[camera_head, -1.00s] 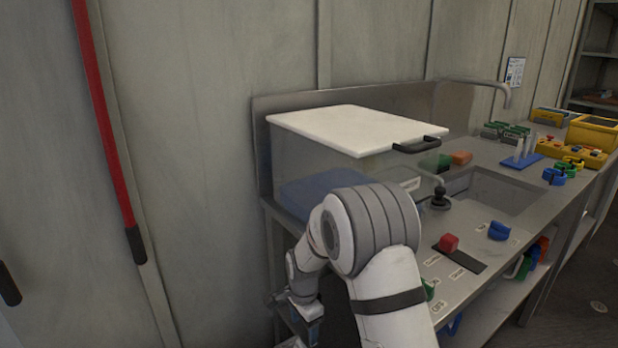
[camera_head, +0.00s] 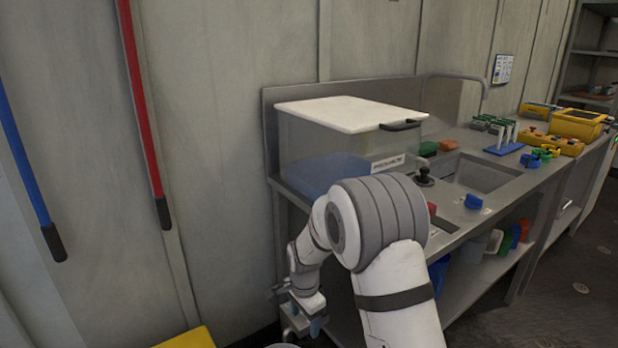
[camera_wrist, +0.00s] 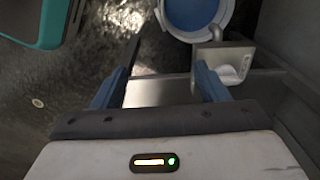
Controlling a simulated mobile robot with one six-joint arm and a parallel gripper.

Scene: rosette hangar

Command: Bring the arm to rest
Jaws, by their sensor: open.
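My arm (camera_head: 385,225) is folded, with its white links and grey joint in front of the steel bench in the head view. My gripper (camera_head: 312,326) hangs low at the left of the elbow, beside the bench's left end. In the wrist view my gripper (camera_wrist: 168,68) has its two dark fingers apart with nothing between them. Floor and a metal edge show beyond the fingers.
A clear box with a white lid (camera_head: 345,112) stands on the steel bench (camera_head: 448,196) near the sink. Red (camera_head: 140,100) and blue (camera_head: 28,170) poles lean on the wall at left. A yellow object (camera_head: 186,338) is at the bottom left. Dark floor lies open at right.

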